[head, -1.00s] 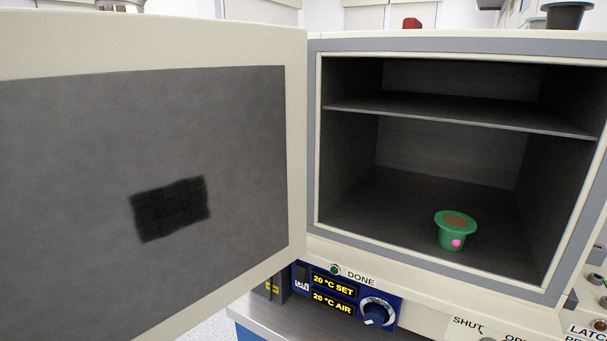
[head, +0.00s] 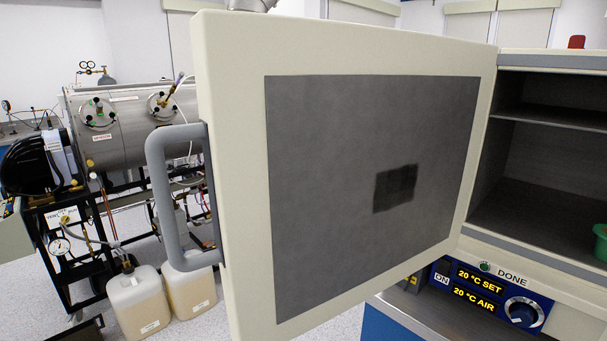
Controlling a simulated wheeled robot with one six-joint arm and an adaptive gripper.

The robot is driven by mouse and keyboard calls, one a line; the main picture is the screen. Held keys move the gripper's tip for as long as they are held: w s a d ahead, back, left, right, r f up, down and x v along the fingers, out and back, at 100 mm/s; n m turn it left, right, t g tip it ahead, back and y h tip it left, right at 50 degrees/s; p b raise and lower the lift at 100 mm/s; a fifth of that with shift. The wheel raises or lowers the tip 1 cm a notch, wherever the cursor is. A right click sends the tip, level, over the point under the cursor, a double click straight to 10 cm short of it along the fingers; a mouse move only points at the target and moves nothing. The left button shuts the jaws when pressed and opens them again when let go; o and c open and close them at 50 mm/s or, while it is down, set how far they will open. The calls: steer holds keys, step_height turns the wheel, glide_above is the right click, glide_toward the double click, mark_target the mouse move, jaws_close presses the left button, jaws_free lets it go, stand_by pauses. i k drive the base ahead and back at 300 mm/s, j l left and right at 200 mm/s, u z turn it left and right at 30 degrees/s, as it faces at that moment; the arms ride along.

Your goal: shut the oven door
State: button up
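The oven door (head: 232,180) stands wide open, swung out to the left of the oven, its grey inner panel facing me. Its grey bar handle (head: 163,195) is on the outer left edge. The oven chamber (head: 545,165) is open at the right, with a shelf inside and a green cup (head: 601,243) on its floor, cut off by the picture edge. The panel below reads 20 °C SET and 20 °C AIR. My gripper is not in view.
Left of the door stands a steel cylindrical vessel (head: 130,120) on a black frame with gauges and hoses. Two pale jugs (head: 138,300) sit on the floor below it. Speckled floor shows between the jugs and the door.

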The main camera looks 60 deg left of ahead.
mark_target(340, 158)
steer(key=k+j+u, duration=0.1)
steer(key=j, duration=0.2)
steer(key=k+j, duration=0.2)
steer(key=k+j+u, duration=0.15)
steer(key=j, duration=0.25)
steer(key=i+j, duration=0.15)
steer(key=j, duration=0.25)
steer(key=i+j+u, duration=0.1)
steer(key=j, duration=0.25)
steer(key=i+j, duration=0.3)
steer(key=k+j+u, duration=0.05)
steer(key=j, duration=0.05)
